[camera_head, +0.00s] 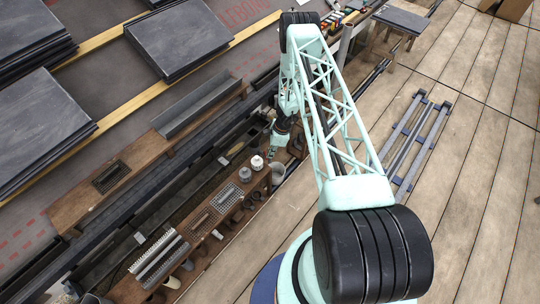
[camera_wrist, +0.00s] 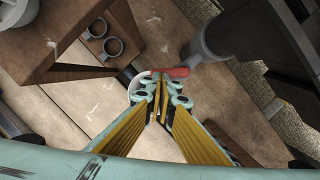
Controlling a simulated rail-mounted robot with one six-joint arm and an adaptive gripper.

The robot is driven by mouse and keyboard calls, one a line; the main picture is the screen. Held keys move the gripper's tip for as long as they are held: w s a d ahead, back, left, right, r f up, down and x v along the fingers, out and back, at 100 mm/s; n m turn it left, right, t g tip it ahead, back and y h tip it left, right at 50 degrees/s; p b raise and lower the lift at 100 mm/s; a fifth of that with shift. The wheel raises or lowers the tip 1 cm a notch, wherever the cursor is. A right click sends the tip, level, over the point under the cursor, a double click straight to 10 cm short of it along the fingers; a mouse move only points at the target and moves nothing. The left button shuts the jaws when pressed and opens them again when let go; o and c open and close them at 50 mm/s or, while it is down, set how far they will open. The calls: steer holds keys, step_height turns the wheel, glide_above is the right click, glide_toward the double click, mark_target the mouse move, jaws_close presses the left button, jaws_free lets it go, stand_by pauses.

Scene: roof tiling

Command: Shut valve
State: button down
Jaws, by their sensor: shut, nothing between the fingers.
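The valve shows in the wrist view as a red lever handle (camera_wrist: 172,72) beside a grey vertical pipe (camera_wrist: 212,40). The handle lies roughly crosswise to my fingers and points left from the pipe. My gripper (camera_wrist: 160,84) is shut and empty, with its fingertips right at the handle in the picture. I cannot tell whether they touch it. A pale round vessel (camera_wrist: 136,88) is partly hidden behind the fingers. In the head view my gripper (camera_head: 277,150) is low over the wooden bench's far end, and the red handle cannot be made out there.
Stacked dark slates (camera_head: 180,40) lie on the roof at left. In the wrist view, a wooden rack holds round cups (camera_wrist: 97,28) at upper left. The plank deck (camera_head: 480,110) at right has free room.

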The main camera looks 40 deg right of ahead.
steer(key=shift+a+m, duration=0.5)
steer(key=shift+m, duration=0.7)
stand_by(3.7)
steer(key=shift+w+a, duration=0.1)
steer(key=shift+a, duration=0.05)
stand_by(3.0)
